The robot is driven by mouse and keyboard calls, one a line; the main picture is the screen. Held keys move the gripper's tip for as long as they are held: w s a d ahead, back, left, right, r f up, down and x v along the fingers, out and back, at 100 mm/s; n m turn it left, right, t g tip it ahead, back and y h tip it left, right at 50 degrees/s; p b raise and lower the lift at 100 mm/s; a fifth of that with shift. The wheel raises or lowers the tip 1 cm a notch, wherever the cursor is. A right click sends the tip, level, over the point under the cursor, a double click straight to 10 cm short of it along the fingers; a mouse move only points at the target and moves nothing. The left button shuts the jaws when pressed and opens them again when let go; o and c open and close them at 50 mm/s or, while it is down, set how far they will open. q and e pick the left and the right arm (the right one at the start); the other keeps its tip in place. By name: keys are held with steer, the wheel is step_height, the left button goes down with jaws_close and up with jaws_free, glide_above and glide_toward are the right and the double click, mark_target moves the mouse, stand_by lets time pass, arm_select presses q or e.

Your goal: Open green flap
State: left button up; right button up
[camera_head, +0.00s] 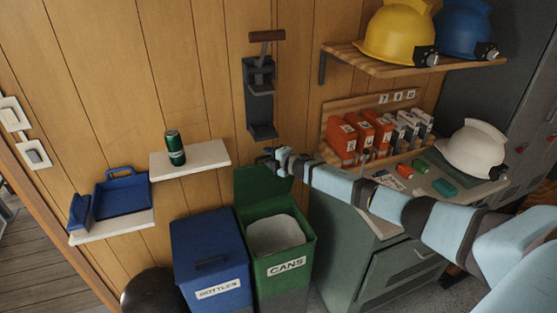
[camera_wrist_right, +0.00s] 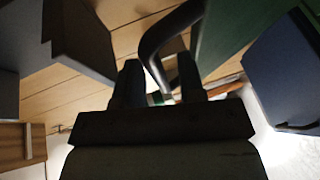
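The green flap (camera_head: 255,185) belongs to the green bin (camera_head: 285,275) labelled CANS. It stands raised at the bin's back, and the bin's mouth is uncovered, showing a pale liner. My right gripper (camera_head: 277,158) is at the flap's upper right edge. In the right wrist view, the flap is the green panel (camera_wrist_right: 222,35), with a dark curved handle (camera_wrist_right: 155,45). The fingers of my right gripper (camera_wrist_right: 161,88) stand apart, with the handle's lower end between them. Firm contact cannot be made out. My left gripper is not in view.
A blue BOTTLES bin (camera_head: 210,262) with its lid down stands left of the green bin. A green can (camera_head: 175,148) stands on a white wall shelf (camera_head: 205,158). A grey cabinet (camera_head: 345,235) is close on the right, below my right arm.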

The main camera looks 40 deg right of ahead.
steer(key=b+v, duration=0.1)
steer(key=v, duration=1.2)
steer(key=shift+s+r, duration=0.2)
steer(key=shift+a+f, duration=0.1)
steer(key=s+a+f+m+g+y, duration=0.1)
steer(key=s+a+f+m, duration=0.2)
steer(key=s+a+f, duration=0.6)
steer(key=s+a+f+m+g, duration=0.1)
steer(key=s+a+f+m, duration=0.5)
steer(key=a, duration=0.5)
steer(key=s+a+f+m+g, duration=0.1)
steer(key=s+a+m, duration=0.2)
steer(key=s, duration=0.7)
steer(key=s+a+f+m+g, duration=0.1)
steer(key=s+a+m, duration=0.3)
steer(key=s+a, duration=0.3)
steer(key=s, duration=0.3)
steer(key=shift+s+h, duration=0.2)
steer(key=shift+h, duration=0.1)
